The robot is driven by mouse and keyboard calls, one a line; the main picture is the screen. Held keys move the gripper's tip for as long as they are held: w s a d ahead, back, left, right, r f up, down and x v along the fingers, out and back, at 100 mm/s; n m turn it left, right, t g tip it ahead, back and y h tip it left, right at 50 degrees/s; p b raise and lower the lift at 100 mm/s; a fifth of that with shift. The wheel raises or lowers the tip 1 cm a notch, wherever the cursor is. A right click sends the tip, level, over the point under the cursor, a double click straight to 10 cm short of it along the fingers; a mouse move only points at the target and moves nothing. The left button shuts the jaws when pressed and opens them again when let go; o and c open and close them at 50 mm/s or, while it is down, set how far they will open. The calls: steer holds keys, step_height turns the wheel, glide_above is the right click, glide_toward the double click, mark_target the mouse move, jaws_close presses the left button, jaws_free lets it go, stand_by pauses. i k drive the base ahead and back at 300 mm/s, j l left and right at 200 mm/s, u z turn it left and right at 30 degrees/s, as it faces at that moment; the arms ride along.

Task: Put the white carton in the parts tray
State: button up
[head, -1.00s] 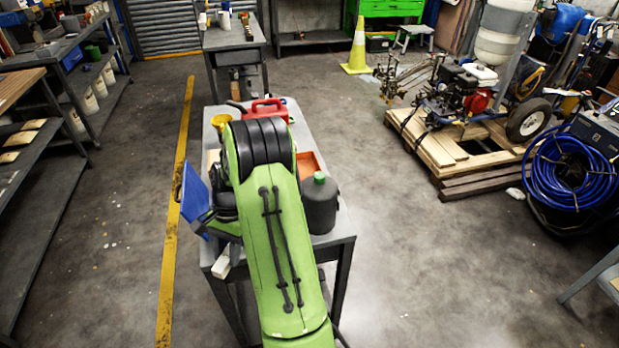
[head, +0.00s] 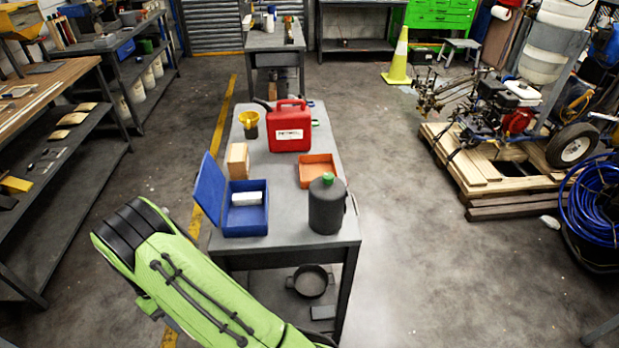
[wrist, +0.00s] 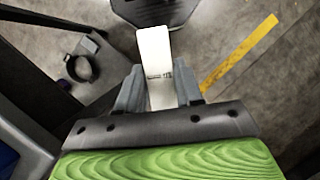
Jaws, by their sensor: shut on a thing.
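My gripper (wrist: 159,86) is shut on a long white carton (wrist: 156,60) in the wrist view, one finger on each side. Floor shows below the carton. In the head view the gripper and the held carton are out of sight; only my green arm shows, left of the table's near end. A shallow orange tray (head: 304,176), seemingly the parts tray, sits on the table and looks empty.
A pan (head: 310,281) sits below.

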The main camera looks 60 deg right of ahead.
mark_target(317, 174)
steer(key=k+l+u, duration=0.3)
steer(key=k, duration=0.15)
steer(key=k+l+u, duration=0.3)
steer(key=k, duration=0.15)
steer(key=k+u, duration=0.3)
steer(key=k, duration=0.15)
steer(key=k+l+u, duration=0.3)
steer(key=l, duration=0.25)
steer(key=k+l+u, duration=0.1)
steer(key=l+u, duration=0.2)
steer(key=l, duration=0.3)
steer(key=k+l+u, duration=0.25)
steer(key=l, duration=0.2)
steer(key=k+l+u, duration=0.55)
steer(key=l, duration=0.35)
steer(key=k+l+u, duration=0.25)
steer(key=l, duration=0.3)
steer(key=k+l+u, duration=0.25)
steer(key=l, duration=0.25)
steer(key=k+l+u, duration=0.3)
steer(key=k+l, duration=0.1)
steer(key=l, duration=0.05)
